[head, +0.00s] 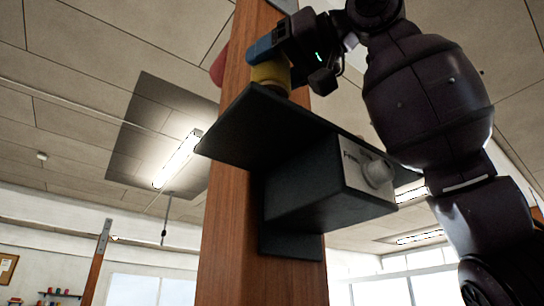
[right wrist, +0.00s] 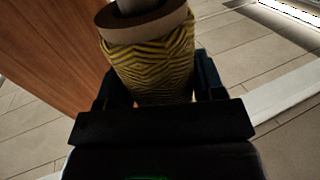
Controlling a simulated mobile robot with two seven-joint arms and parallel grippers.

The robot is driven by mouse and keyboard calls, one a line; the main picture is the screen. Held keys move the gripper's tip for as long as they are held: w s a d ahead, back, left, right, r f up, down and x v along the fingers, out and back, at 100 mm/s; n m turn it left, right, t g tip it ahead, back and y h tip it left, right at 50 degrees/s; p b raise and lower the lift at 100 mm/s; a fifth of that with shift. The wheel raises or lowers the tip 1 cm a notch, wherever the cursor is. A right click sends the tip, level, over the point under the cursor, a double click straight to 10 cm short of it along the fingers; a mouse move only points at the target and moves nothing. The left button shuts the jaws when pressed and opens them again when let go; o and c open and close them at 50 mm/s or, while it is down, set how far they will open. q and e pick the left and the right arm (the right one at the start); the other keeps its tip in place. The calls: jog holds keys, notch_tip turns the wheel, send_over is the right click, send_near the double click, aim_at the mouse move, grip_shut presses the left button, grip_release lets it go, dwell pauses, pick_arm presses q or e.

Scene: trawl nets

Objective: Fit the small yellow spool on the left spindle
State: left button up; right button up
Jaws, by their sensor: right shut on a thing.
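My right gripper (head: 268,52) is high up beside the wooden post, above the black shelf plate. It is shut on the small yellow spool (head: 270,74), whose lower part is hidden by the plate. In the right wrist view the yellow spool (right wrist: 150,65) sits between the two fingers of the gripper (right wrist: 155,90), its brown cardboard core end (right wrist: 145,25) pointing away. A pale round piece shows at the core's opening; I cannot tell whether it is a spindle. The left spindle is not clearly seen. My left gripper is not in view.
A wooden post (head: 225,240) rises through the middle and carries the black plate (head: 260,125) and a dark box (head: 305,195) with a pale knob (head: 378,172). A reddish rounded thing (head: 218,66) shows behind the post's left edge. Small coloured items stand on a far wall shelf (head: 62,294).

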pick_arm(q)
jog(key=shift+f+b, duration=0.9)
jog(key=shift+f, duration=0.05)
pick_arm(e)
jog(key=shift+s+f, duration=0.1)
jog(key=shift+f, duration=1.1)
jog(key=o, duration=1)
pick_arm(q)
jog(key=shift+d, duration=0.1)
pick_arm(e)
jog(key=shift+o, duration=0.2)
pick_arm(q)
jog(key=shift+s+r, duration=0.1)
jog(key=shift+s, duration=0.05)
